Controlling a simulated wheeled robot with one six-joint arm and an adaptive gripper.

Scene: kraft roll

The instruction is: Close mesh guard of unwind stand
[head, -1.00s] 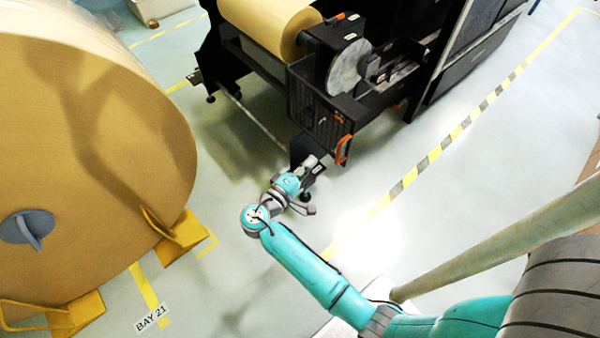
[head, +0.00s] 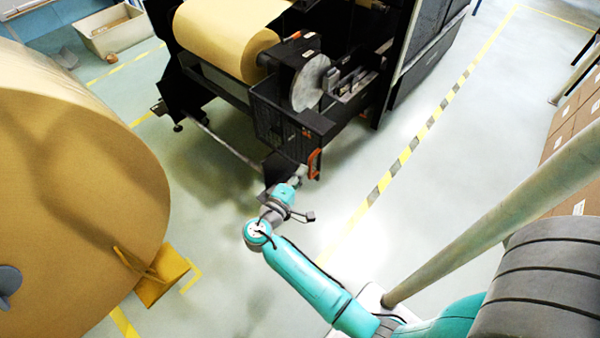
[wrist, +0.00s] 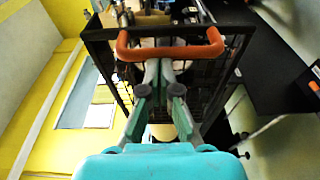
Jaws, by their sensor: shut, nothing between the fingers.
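The unwind stand (head: 212,77) is a black machine bearing a kraft paper roll. Its black mesh guard (head: 275,122) is at the near corner, and it also shows as a dark mesh frame in the wrist view (wrist: 100,38). An orange handle (head: 314,163) is on the guard; in the wrist view the handle (wrist: 170,53) spans the space just ahead of the fingers. My gripper (head: 299,172) is beside the handle, fingers shut and empty. In the wrist view the fingertips (wrist: 161,68) overlap the handle's lower edge; I cannot tell whether they touch it.
A large kraft roll (head: 80,190) stands on the left with a yellow chock (head: 160,275) at its base. A yellow-black floor line (head: 405,152) runs on the right. Stacked cartons (head: 575,125) stand at the far right. Pale floor between is clear.

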